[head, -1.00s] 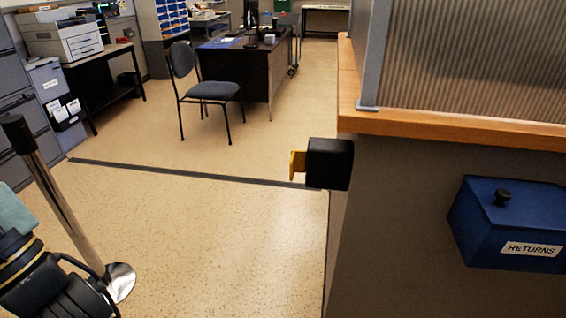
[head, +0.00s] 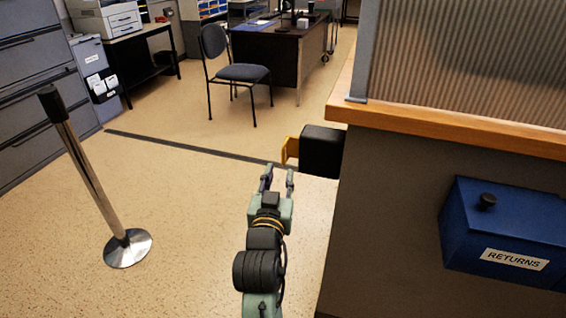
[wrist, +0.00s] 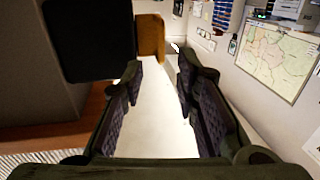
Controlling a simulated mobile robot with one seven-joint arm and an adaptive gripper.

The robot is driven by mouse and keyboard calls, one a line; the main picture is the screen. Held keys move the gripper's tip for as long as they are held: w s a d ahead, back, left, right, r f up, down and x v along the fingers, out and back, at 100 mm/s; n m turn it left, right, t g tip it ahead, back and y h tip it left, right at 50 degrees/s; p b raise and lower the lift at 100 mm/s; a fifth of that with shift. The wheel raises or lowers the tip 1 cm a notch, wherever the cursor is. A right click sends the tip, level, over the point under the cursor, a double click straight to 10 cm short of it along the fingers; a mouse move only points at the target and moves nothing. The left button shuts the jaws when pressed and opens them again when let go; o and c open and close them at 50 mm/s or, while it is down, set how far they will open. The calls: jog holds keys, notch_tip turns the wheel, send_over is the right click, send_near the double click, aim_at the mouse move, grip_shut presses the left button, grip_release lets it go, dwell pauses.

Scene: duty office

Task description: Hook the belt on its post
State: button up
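The belt's yellow end tab (head: 291,150) sticks out to the left of a black belt housing (head: 321,151) on the counter's side. No belt length is drawn out. In the wrist view, the tab (wrist: 151,38) and the dark housing (wrist: 88,40) show ahead, up and left of centre. My gripper (head: 277,178) is open and empty, just below and left of the tab in the head view. Its fingers (wrist: 159,68) stand apart in the wrist view, with nothing between them. The chrome post (head: 90,180) with a black top stands upright at left on a round base.
The counter (head: 440,122) with a wooden top fills the right side, with a blue returns box (head: 505,233) on its front. A dark strip (head: 190,148) crosses the floor. A chair (head: 236,72) and desk (head: 283,50) stand behind. Floor between post and counter is clear.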

aim_at(283, 155)
jog(key=shift+w+f+b, duration=0.2)
jog(key=shift+w+b, duration=0.45)
jog(key=shift+b, duration=2.6)
jog(key=w+p, duration=0.1)
jog(key=w, duration=0.1)
jog(key=w+p, duration=0.1)
jog(key=w, duration=0.2)
jog(key=w+d, duration=0.1)
jog(key=w, duration=0.1)
jog(key=shift+w+r+p, duration=0.15)
jog(key=shift+r+p, duration=0.2)
jog(key=shift+p, duration=0.05)
jog(key=shift+w, duration=0.4)
jog(key=shift+c, duration=0.2)
grip_shut()
